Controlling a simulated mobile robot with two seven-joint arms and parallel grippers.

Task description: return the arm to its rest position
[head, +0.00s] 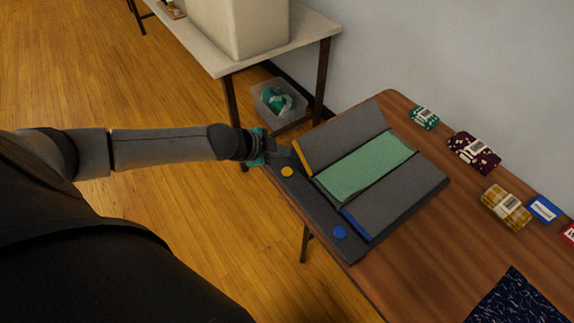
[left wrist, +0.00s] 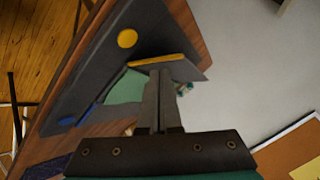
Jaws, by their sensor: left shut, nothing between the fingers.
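My left arm reaches in from the left in the head view, and its gripper (head: 282,153) is over the far left corner of a dark grey folding board (head: 361,243). The gripper is shut and empty; its closed fingers (left wrist: 160,100) show in the left wrist view against the board. Whether the fingertips touch the board I cannot tell. A green cloth (head: 368,168) lies flat along the board's middle. The board's far flap (head: 345,135) has a yellow edge and looks tilted up; the near flap (head: 400,190) has a blue edge. My right gripper is not in view.
The board lies on a brown wooden table (head: 440,250). A dark patterned cloth (head: 520,302) lies near the front. A clear bin (head: 279,102) stands on the floor beneath a white-topped table (head: 300,45).

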